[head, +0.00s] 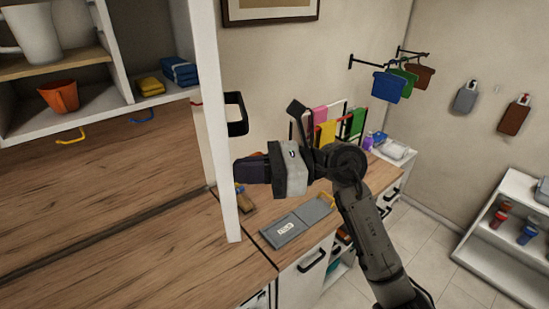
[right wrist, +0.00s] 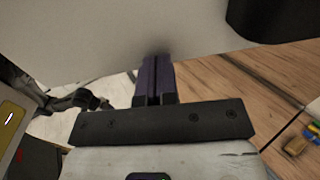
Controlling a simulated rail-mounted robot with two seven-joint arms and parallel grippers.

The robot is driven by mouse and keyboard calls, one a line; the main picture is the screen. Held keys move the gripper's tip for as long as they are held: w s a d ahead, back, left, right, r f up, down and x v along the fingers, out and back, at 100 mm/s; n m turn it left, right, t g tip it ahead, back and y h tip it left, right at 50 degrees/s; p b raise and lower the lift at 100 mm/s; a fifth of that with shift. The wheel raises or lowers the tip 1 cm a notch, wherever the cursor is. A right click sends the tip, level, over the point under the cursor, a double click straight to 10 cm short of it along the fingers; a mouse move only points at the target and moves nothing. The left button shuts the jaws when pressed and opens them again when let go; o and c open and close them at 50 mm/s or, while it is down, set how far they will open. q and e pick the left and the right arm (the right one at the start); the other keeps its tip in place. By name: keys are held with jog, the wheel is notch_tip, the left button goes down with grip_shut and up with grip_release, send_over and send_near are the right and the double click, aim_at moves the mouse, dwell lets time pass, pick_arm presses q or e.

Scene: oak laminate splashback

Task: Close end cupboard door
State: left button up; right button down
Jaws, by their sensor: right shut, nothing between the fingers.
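The end cupboard door (head: 212,120) stands open, seen almost edge-on as a tall white panel in the head view. Its black handle (head: 238,114) is on the right face. In the right wrist view the pale door face (right wrist: 100,35) fills the top, with the dark handle (right wrist: 275,18) at upper right. My right gripper (head: 238,170) is below the handle, its fingers pointing left at the door's right face. Its dark purple fingers (right wrist: 154,65) are shut together and empty, at or very near the panel; I cannot tell whether they touch. My left gripper is not in view.
The open cupboard (head: 60,120) holds a white mug (head: 32,34), an orange cup (head: 60,96) and folded cloths (head: 178,71). A grey board (head: 292,227) lies on the wooden counter (head: 150,260) below my right gripper. A coloured rack (head: 325,128) stands behind the arm.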

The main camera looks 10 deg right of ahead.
jog(key=shift+w+a+p, duration=0.15)
jog(key=shift+a+p, duration=0.45)
jog(key=shift+a, duration=1.2)
